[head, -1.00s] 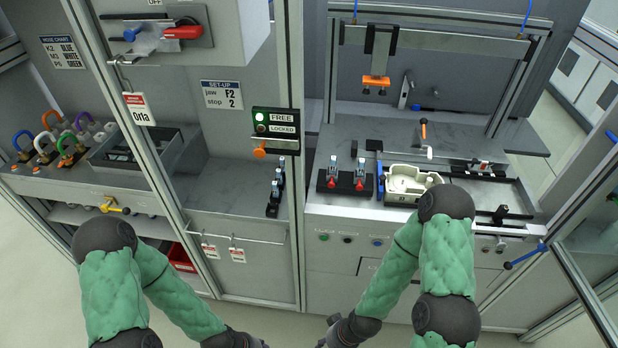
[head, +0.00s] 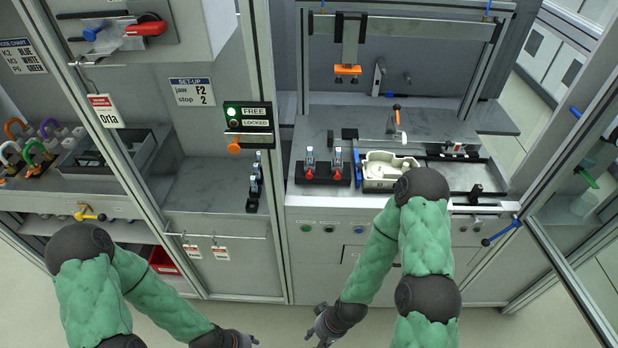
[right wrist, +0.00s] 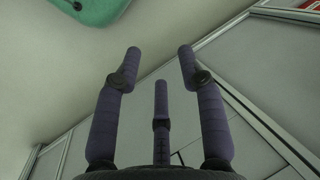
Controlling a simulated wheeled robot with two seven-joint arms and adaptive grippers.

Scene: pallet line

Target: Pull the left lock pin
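A black block (head: 323,180) on the right-hand bench holds two upright grey pieces with red parts, the left one (head: 310,163) and the right one (head: 338,162). I cannot tell for sure which part is the left lock pin. A cream fixture part (head: 385,172) sits to their right, partly hidden by my right arm. My right gripper (head: 320,327) hangs low in front of the bench, away from it. In the right wrist view its fingers (right wrist: 160,80) are spread and empty. My left gripper (head: 243,341) is at the bottom edge, its fingers too unclear to judge.
A panel (head: 248,118) reads FREE and LOCKED, with the light by FREE lit green. An orange knob (head: 233,149) sits below it. A frame post stands left of the bench. A blue-handled lever (head: 502,232) sticks out at the right. The floor before the bench looks clear.

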